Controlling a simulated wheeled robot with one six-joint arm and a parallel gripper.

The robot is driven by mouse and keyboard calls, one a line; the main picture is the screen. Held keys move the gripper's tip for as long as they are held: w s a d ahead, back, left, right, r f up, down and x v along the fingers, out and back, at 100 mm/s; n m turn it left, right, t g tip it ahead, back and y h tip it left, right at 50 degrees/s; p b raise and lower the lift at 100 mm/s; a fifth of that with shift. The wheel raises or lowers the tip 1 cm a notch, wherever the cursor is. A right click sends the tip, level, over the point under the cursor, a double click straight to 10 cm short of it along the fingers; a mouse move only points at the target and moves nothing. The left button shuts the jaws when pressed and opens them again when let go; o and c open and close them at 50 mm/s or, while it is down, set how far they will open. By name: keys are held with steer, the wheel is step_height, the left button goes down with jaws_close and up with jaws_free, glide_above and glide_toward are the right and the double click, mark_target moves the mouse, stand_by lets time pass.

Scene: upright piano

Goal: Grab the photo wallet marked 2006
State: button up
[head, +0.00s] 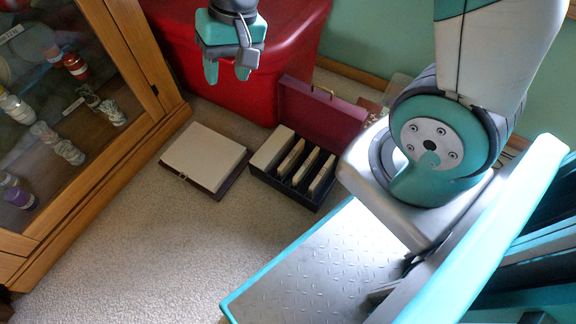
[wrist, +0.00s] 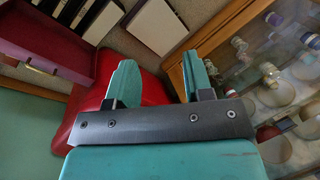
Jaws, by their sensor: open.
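An open maroon box (head: 255,175) on the carpet holds several upright cream-edged wallets (head: 306,167) in dark slots. No marking is readable on them, so I cannot tell which one is 2006. In the wrist view, pale wallet edges (wrist: 76,12) show at the upper left. My gripper (head: 227,76) is open and empty, pointing down above the red chest, up and left of the box. Its two teal fingers are spread apart in the wrist view (wrist: 161,62).
A maroon-edged flat case with a cream top (head: 205,157) lies left of the box. A red chest (head: 292,50) stands behind. A wood-framed glass display cabinet (head: 150,85) stands at left. Carpet in front is clear. The box's raised lid (head: 322,115) stands at its back.

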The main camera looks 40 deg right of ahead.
steer(key=w+d+f+m+h+b, duration=0.1)
steer(key=w+d+f+m, duration=0.15)
steer(key=f, duration=0.55)
steer(key=w+d+f+m+b, duration=0.2)
steer(key=d+f+m, duration=0.1)
steer(key=f, duration=0.4)
steer(key=m+h+b, duration=0.2)
steer(key=m+b, duration=0.4)
steer(key=m, duration=0.1)
glide_toward(291, 154)
steer(key=shift+g, duration=0.3)
steer(key=f, duration=0.7)
steer(key=shift+w+a+f, duration=0.1)
steer(key=shift+w, duration=0.15)
step_height(291, 154, down, 5)
steer(key=b, duration=0.4)
steer(key=shift+f, duration=0.25)
steer(key=shift+r, duration=0.1)
jaws_close()
